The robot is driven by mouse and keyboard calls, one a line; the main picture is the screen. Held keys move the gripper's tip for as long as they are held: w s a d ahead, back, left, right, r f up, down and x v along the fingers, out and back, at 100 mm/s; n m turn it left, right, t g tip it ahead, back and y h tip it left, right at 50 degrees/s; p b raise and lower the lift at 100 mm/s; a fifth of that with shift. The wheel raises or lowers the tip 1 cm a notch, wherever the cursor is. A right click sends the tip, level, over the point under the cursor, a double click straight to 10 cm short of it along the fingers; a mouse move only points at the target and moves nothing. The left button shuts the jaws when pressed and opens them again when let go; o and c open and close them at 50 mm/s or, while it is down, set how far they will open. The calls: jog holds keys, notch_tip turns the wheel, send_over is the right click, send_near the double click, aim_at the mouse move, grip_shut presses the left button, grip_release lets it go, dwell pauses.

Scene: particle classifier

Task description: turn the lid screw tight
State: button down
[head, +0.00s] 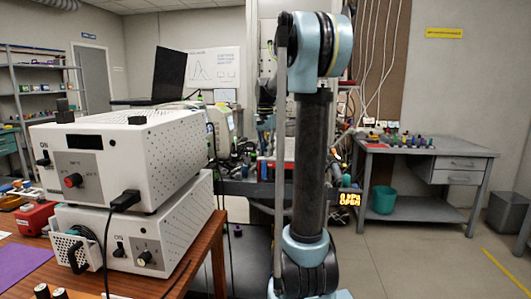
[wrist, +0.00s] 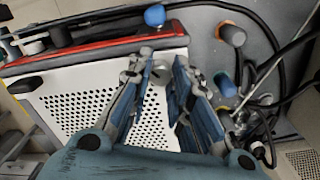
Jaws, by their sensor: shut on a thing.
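In the wrist view, my gripper (wrist: 162,64) has its two blue fingers on either side of a small grey round screw head, the lid screw (wrist: 158,76). The fingers are shut on it. The screw sits near the edge of a white perforated panel (wrist: 75,108), beside a red strip (wrist: 95,47). Part of the screw and the panel is hidden by the fingers. I cannot tell how tight the screw is. In the head view my gripper and the lid screw do not show; my arm stands in front of the bench.
In the wrist view, a blue knob (wrist: 154,15), an orange-capped part (wrist: 232,35) and black cables (wrist: 268,50) lie close by. In the head view, two stacked white boxes (head: 125,150) stand on a wooden table at left. A grey desk (head: 425,150) stands at right, with open floor before it.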

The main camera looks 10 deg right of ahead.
jog(key=m, duration=0.5)
jog(key=shift+w+m, duration=0.15)
jog(key=shift+m, duration=0.25)
dwell(0.4)
jog(key=c, duration=1.4)
grip_release()
jog(key=shift+c, duration=0.2)
notch_tip(320, 180, up, 12)
jog(key=shift+w, duration=0.15)
jog(key=shift+f, duration=0.15)
